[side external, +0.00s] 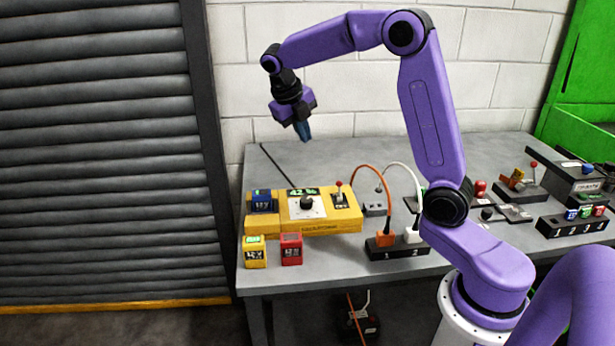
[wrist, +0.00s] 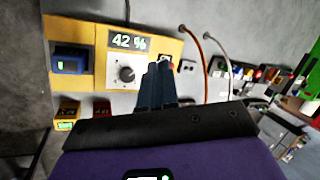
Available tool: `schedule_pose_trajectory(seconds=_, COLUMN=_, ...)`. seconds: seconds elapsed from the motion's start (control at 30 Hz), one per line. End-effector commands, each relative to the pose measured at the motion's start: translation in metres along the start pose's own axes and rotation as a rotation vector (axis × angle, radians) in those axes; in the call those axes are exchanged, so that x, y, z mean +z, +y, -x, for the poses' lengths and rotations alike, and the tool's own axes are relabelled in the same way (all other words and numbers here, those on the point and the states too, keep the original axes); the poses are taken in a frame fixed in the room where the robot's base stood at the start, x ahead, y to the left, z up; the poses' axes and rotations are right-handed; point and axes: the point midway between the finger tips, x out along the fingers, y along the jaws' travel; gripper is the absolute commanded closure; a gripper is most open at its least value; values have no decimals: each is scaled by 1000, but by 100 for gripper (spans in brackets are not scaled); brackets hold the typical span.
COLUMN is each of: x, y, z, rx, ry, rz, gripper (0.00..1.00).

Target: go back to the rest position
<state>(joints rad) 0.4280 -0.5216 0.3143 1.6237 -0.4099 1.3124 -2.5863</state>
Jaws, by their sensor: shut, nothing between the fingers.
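My gripper (side external: 304,131) is raised well above the back left of the table, tilted downward, with its fingers shut and empty. In the wrist view the shut fingers (wrist: 158,82) cover part of the yellow control box. The yellow box (side external: 325,225) stands on the table below and apart from my gripper. The box also shows in the wrist view (wrist: 88,30).
A yellow block (side external: 255,253) and a red block (side external: 291,249) stand at the table's (side external: 300,281) front left edge. Orange and white cables arch up from a black socket strip (side external: 396,250). Several devices crowd the right side. The air around my gripper is clear; a brick wall is behind.

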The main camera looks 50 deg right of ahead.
Motion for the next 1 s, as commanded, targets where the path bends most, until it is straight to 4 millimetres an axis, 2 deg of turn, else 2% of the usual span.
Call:
schedule_pose_trajectory(seconds=0.13, x=-10, y=9, z=4, rx=18, ry=-9, rz=-49, gripper=100)
schedule_pose_trajectory(seconds=0.27, x=-35, y=30, z=12, rx=64, ry=-24, rz=-179, gripper=100)
schedule_pose_trajectory(seconds=0.4, x=-74, y=54, z=20, rx=132, ry=-23, rz=-369, gripper=100)
schedule_pose_trajectory(seconds=0.63, x=-146, y=79, z=27, rx=231, ry=31, rz=-689, gripper=100)
schedule_pose_trajectory(seconds=0.8, x=-201, y=85, z=25, rx=283, ry=105, rz=-927, gripper=100)
schedule_pose_trajectory(seconds=1.0, x=-266, y=81, z=16, rx=305, ry=219, rz=-1207, gripper=100)
